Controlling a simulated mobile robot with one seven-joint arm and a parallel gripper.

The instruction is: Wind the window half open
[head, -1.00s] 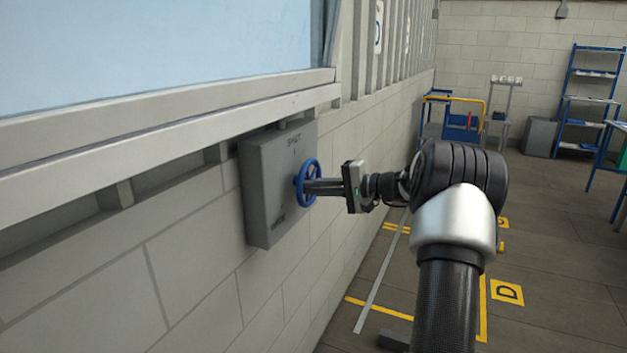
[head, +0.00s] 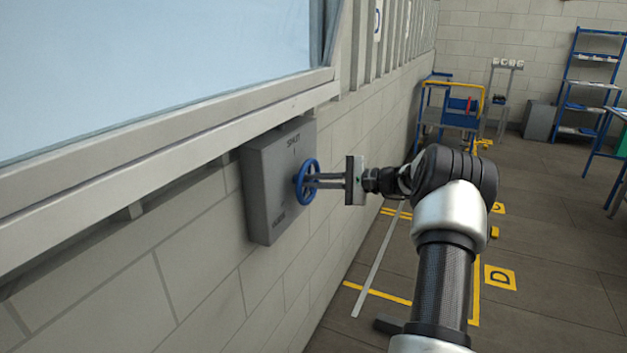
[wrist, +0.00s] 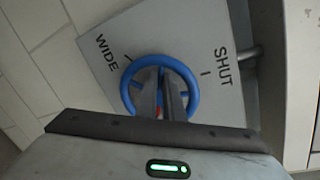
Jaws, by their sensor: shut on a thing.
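A blue handwheel (head: 312,163) sits on a grey wall box (head: 272,190) below the window (head: 160,55), whose pale pane fills the upper left of the head view. My gripper (head: 314,181) reaches the wheel from the right, its fingers shut on the wheel's middle. In the wrist view the two fingers (wrist: 160,80) lie inside the blue rim (wrist: 126,84), around a spoke or the hub; I cannot tell which. The box (wrist: 208,40) reads WIDE and SHUT, each with a tick mark. How far the window stands open cannot be told.
The window's sill (head: 180,140) juts out above the box. Block wall runs along the left. Open floor with yellow markings (head: 500,277) lies to the right; a blue cart (head: 455,105) and shelving (head: 592,80) stand farther back.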

